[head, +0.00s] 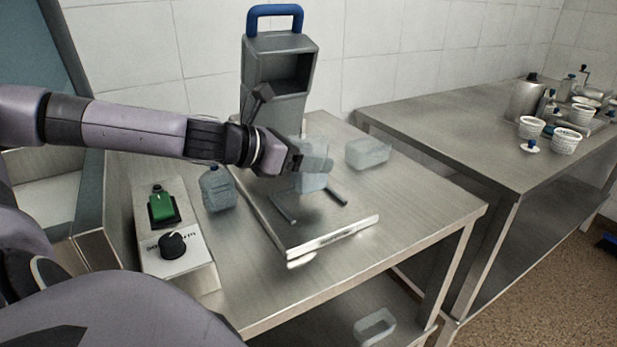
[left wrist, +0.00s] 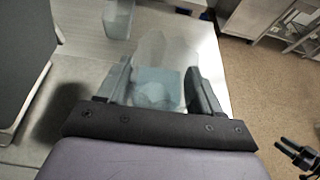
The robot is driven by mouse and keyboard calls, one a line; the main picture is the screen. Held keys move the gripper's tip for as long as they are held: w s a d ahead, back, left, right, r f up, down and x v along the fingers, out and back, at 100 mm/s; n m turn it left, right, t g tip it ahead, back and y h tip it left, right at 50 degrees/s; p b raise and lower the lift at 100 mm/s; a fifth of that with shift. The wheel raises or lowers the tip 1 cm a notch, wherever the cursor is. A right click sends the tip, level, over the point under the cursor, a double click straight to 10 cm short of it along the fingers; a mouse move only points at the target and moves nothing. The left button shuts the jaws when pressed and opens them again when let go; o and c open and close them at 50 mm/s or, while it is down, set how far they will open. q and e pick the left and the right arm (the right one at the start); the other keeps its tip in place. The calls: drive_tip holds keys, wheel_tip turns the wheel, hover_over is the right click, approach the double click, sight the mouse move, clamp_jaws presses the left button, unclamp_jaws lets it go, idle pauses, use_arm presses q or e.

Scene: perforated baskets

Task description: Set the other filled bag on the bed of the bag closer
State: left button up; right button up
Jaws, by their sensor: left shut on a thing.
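My left gripper (head: 312,165) is shut on a translucent pale-blue filled bag (head: 312,183), which it holds upright over the bed (head: 318,232) of the bag closer (head: 279,55). The bag also shows between the fingers in the left wrist view (left wrist: 155,88). I cannot tell whether its bottom touches the bed. The closer is a grey machine with a blue handle and two dark rods on its bed. Another translucent bag-like block (head: 368,153) lies on the table right of the closer. My right gripper (left wrist: 300,155) shows at the lower right of the left wrist view, its dark fingers apart.
A control box (head: 178,255) with a green switch and a black knob is further left. A second steel table (head: 440,125) with white perforated baskets (head: 566,142) stands right. The steel table's right front is clear.

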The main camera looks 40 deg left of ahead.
use_arm(q)
wheel_tip(320, 180, down, 4)
drive_tip(key=shift+r+b, duration=0.25)
drive_tip(key=shift+b, duration=0.5)
drive_tip(key=shift+f, duration=0.15)
drive_tip(key=o, duration=1.2)
drive_tip(key=shift+c, duration=0.2)
